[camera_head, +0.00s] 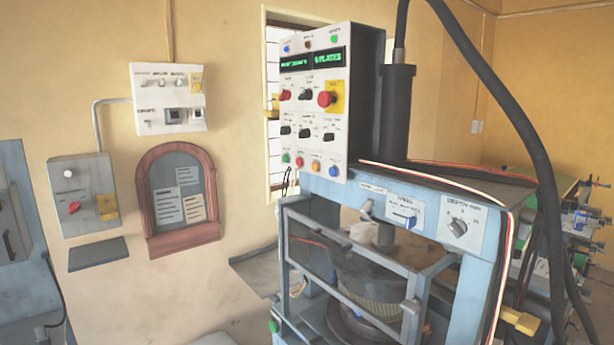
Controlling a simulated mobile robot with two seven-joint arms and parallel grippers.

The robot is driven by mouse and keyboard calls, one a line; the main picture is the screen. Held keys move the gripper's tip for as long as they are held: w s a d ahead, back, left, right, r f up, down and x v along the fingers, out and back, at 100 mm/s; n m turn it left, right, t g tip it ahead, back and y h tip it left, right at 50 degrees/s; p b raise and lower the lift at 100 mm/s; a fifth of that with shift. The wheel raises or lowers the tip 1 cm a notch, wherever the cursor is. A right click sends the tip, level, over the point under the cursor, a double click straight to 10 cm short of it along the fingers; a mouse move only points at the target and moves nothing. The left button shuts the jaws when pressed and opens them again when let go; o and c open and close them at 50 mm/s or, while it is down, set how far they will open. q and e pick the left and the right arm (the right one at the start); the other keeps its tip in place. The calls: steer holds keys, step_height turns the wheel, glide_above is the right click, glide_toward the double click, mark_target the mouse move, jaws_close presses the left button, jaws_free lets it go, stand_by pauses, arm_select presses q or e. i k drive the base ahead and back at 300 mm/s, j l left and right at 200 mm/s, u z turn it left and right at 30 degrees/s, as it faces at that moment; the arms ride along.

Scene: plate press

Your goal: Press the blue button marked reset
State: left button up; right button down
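The white control panel (312,143) stands upright on top of the blue press frame (345,190). A small blue button (333,171) sits at the right end of the panel's bottom row, beside an orange one (315,166), a red one and a green one. Another small blue button or lamp (286,48) is at the panel's top left. The labels are too small to read, so I cannot tell which is marked reset. Neither of my grippers shows in this view, and nothing covers the panel's front.
The press's barred guard (345,290) stands below the panel, with thick black hoses (500,85) at the right. A white switch box (168,98), a grey box (84,193) and a framed notice board (178,200) are on the left wall. The space before the panel looks free.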

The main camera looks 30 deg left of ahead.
mark_target(334, 171)
steer(key=i+j, duration=0.1)
steer(key=j, duration=0.4)
steer(key=i+j, duration=0.1)
steer(key=j, duration=0.4)
steer(key=i+j, duration=0.1)
steer(key=j, duration=0.35)
steer(key=i+j, duration=0.1)
steer(key=j, duration=0.4)
steer(key=i+j, duration=0.1)
steer(key=j, duration=0.9)
steer(key=i, duration=0.05)
